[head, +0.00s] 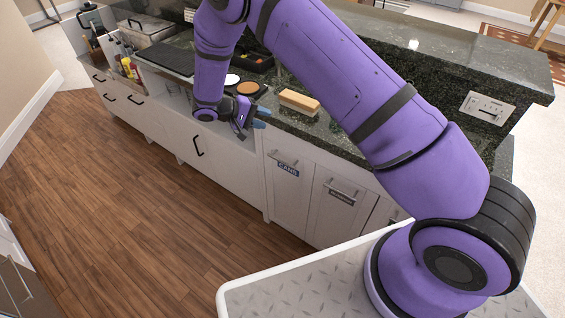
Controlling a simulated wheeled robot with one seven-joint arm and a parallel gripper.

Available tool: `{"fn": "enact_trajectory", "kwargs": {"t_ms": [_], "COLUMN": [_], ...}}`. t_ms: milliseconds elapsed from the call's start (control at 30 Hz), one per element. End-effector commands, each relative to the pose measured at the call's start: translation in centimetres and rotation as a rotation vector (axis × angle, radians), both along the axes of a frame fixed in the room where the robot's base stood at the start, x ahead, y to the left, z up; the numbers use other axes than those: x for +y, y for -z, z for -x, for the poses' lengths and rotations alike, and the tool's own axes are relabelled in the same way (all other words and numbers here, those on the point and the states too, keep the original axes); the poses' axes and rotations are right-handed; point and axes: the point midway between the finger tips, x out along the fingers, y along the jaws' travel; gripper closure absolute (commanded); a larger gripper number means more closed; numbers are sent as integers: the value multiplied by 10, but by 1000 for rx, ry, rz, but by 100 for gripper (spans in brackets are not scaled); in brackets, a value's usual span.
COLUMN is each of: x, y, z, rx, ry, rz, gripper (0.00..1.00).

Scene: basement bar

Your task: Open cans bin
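The cans bin (276,192) is a white pull-out front in the counter, with a blue "CANS" label and a bar handle (285,158) near its top. Its front looks shut, flush with the fronts beside it. My gripper (261,118) is at the counter edge, above and left of the bin's handle and apart from it. Its two blue fingertips show a small gap and point right. It looks open, with nothing seen between the fingers.
A second labelled bin front (335,210) adjoins on the right. White drawers (220,165) lie left. The wooden floor (130,200) in front is clear.

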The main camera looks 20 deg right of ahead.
Motion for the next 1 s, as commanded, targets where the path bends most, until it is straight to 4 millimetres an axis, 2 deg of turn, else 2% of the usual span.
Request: {"fn": "enact_trajectory", "kwargs": {"t_ms": [33, 300, 500, 633, 767, 1000], "x": [6, 27, 33, 35, 32, 1], "y": [24, 130, 187, 205, 212, 217], "z": [1, 9, 21, 26, 27, 20], "rx": [3, -38, -70, -83, -90, -87], "ry": [-20, -132, -204, -229, -238, -235], "rz": [33, 190, 265, 289, 297, 297], "gripper": [63, 63, 63, 63, 63, 63]}}
